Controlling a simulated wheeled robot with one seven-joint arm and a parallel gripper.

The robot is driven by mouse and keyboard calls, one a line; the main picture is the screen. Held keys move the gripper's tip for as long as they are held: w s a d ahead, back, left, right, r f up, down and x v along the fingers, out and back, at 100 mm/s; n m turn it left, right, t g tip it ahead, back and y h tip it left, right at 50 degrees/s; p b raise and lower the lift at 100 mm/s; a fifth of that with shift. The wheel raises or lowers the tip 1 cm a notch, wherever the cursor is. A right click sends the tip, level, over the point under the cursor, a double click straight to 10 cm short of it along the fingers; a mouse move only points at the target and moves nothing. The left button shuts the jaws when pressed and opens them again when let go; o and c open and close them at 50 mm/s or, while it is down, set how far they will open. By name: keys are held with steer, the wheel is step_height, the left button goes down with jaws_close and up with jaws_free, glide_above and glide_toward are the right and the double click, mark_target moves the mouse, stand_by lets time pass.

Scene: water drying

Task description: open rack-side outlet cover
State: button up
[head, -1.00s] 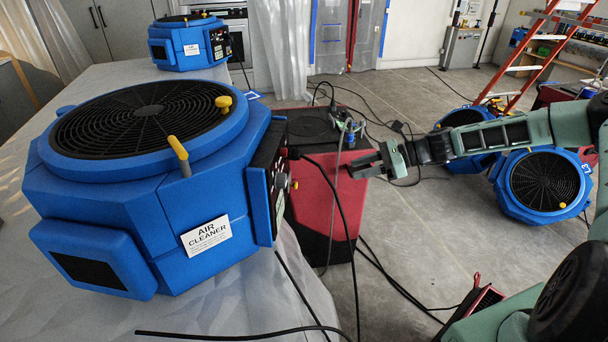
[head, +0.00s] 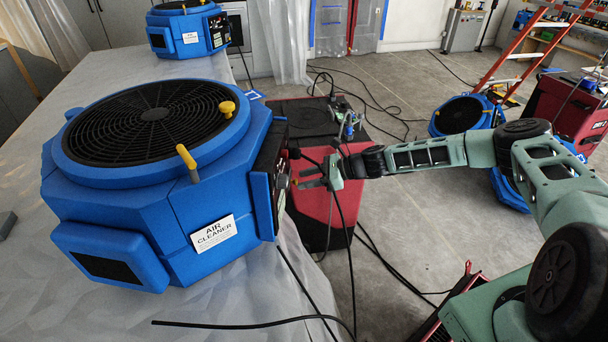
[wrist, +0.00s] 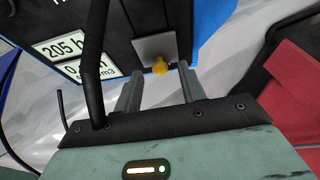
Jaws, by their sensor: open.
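The blue air cleaner (head: 150,190) sits on the pale covered table, with its dark control panel on its right side facing my gripper. In the wrist view, a small grey cover plate (wrist: 152,46) with a yellow knob (wrist: 160,67) is at the lower edge of that dark panel (wrist: 105,40). My gripper (head: 304,178) is open beside the panel. In the wrist view its two fingers (wrist: 160,84) stand on either side of the knob, with a gap to each. The cover looks closed. I cannot tell whether the fingertips touch the panel.
A red and black unit (head: 325,200) stands on the floor behind my gripper. Loose cables hang by the table's edge. A second blue cleaner (head: 185,30) is at the back.

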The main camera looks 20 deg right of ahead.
steer(key=shift+w+a+f, duration=0.2)
steer(key=shift+a+f, duration=0.1)
steer(key=shift+a, duration=0.25)
jaws_close()
steer(key=shift+f+g+b, duration=0.1)
steer(key=shift+g+b, duration=0.2)
